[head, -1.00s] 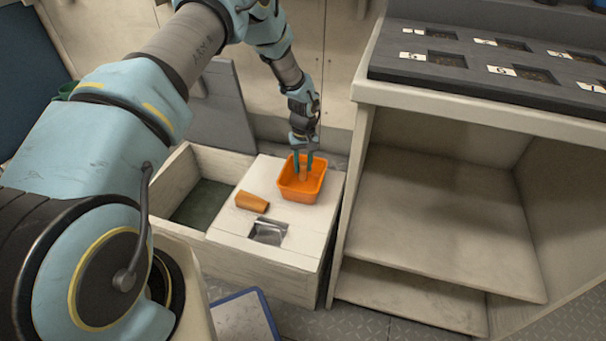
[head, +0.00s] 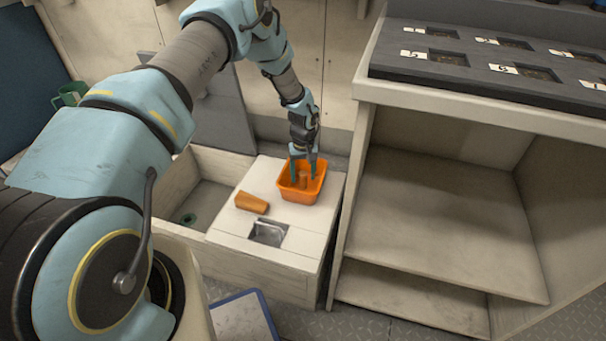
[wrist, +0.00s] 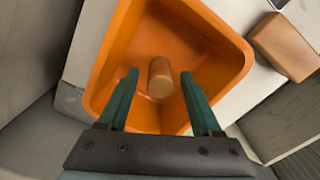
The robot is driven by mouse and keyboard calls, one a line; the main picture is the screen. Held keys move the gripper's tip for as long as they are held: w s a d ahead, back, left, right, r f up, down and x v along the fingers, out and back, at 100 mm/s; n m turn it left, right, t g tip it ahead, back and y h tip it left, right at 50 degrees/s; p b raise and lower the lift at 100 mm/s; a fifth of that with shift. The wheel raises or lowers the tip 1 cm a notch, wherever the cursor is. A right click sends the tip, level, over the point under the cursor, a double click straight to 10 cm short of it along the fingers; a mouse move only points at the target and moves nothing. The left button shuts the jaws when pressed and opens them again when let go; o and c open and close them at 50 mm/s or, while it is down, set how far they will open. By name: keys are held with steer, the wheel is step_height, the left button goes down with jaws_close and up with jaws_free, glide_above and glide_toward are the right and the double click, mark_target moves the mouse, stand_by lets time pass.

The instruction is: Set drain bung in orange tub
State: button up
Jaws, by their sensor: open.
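The drain bung (wrist: 160,78) is a small tan cylinder inside the orange tub (wrist: 110,62). In the head view the bung (head: 303,182) shows between my fingers, within the tub (head: 302,198). My gripper (wrist: 158,82) is open, with its green fingers on either side of the bung and apart from it. In the head view my gripper (head: 303,160) reaches down into the tub from above. The tub sits on a white locker lid. Whether the bung rests fully on the tub floor is hard to tell.
An orange-brown block (head: 252,202) lies on the white lid (head: 300,245), left of the tub. A recessed metal latch (head: 268,232) is in front. An open bin (head: 205,195) is at left, and a shelf unit (head: 445,215) stands close at right.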

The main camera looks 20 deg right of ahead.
mark_target(303, 173)
step_height(303, 173, up, 12)
steer(key=p, duration=0.1)
steer(key=w+a+r, duration=0.2)
steer(key=a+r, duration=0.6)
steer(key=a, duration=0.1)
steer(key=s+a+r, duration=0.2)
steer(key=a+r, duration=0.7)
steer(key=a, duration=0.4)
steer(key=s+a+r, duration=0.3)
steer(key=s+a, duration=0.3)
steer(key=a, duration=0.2)
steer(key=s+a+r+n+t, duration=0.1)
steer(key=s+a+r, duration=0.3)
steer(key=s+a, duration=0.2)
steer(key=shift+a+n+t, duration=0.3)
steer(key=shift+a, duration=0.6)
steer(key=shift+s, duration=0.1)
